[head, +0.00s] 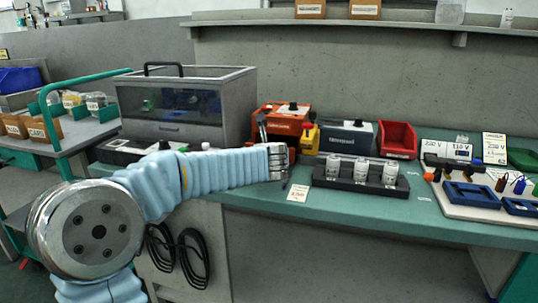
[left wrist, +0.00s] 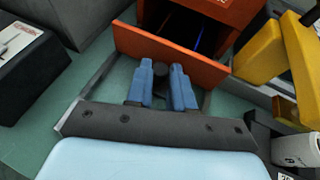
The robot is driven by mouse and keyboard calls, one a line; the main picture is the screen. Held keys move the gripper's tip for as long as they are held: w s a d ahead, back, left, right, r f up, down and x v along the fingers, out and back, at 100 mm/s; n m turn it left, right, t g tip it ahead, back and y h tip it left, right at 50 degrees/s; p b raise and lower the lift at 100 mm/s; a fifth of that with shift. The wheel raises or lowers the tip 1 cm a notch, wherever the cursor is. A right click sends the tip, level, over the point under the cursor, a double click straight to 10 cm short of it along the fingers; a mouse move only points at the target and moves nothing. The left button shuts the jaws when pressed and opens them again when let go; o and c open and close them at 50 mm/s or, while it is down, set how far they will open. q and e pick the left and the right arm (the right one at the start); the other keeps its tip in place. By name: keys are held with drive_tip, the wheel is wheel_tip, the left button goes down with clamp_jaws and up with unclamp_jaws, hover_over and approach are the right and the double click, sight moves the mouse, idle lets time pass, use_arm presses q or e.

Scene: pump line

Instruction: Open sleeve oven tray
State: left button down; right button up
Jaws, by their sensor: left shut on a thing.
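The sleeve oven (head: 285,117) is an orange box on the green bench in the head view. In the left wrist view its orange body (left wrist: 225,10) is at the top. Its tray's orange front panel (left wrist: 128,40) stands out from the body, with a dark gap and thin glowing lines behind it. My left gripper (left wrist: 161,90) is shut on the tray's dark round knob (left wrist: 160,73), its blue fingers on either side of it. In the head view my left gripper (head: 278,161) is in front of the oven, and my arm hides the tray. My right gripper is not in view.
A yellow device (head: 309,139) stands close to the oven's right. A clear-lidded cabinet (head: 185,105) is to its left. A dark rack with white-labelled cups (head: 361,173) and a red bin (head: 397,139) are to the right. A small sign (head: 299,193) lies near the bench's front edge.

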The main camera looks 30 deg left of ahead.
use_arm(q)
drive_tip(key=s+d, duration=0.1)
drive_tip(key=s, duration=0.2)
drive_tip(key=s+b, duration=0.1)
drive_tip(key=s, duration=0.3)
drive_tip(key=s+d, duration=0.1)
drive_tip(key=s, duration=0.3)
drive_tip(key=shift+d, duration=0.35)
drive_tip(key=c, duration=1.3)
unclamp_jaws()
drive_tip(key=shift+o, duration=0.2)
drive_tip(key=v, duration=1.4)
drive_tip(key=shift+f, duration=0.15)
